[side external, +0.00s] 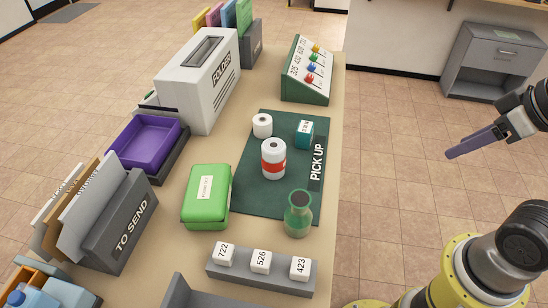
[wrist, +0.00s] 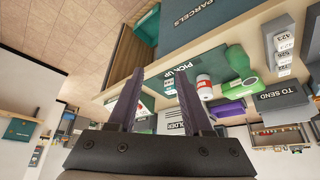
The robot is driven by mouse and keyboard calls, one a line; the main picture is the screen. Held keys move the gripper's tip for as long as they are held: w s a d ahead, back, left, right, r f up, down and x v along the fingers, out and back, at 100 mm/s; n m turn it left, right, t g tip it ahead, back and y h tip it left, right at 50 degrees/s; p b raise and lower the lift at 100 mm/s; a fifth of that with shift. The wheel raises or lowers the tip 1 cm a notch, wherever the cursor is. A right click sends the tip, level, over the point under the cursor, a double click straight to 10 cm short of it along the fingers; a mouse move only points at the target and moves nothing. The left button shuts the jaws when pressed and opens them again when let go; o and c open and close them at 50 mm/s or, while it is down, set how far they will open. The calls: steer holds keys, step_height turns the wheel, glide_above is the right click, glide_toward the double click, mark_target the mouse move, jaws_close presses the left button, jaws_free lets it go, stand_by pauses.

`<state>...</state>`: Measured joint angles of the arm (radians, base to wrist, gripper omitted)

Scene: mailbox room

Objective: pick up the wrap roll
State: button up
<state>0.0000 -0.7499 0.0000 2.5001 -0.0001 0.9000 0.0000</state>
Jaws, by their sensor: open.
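A white cylinder with a red band (side external: 273,158) stands upright on the dark green PICK UP mat (side external: 250,197). A smaller plain white roll (side external: 262,126) stands just behind it; I cannot tell for certain which is the wrap roll. The banded cylinder also shows in the wrist view (wrist: 204,86), beyond and right of my fingers. My gripper (side external: 452,153) is in the air right of the table, well apart from the mat. In the wrist view my gripper (wrist: 159,72) has its fingers spread, with nothing held between them.
A teal box (side external: 304,132) and a green bottle (side external: 298,214) share the mat. A green case (side external: 206,196) lies left of it. Number blocks (side external: 261,260) stand in front, a button panel (side external: 306,70) and white FOLDER machine (side external: 198,80) behind. The mat's right side is open.

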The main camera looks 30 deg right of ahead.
stand_by(0.3)
steer(key=o, duration=0.8)
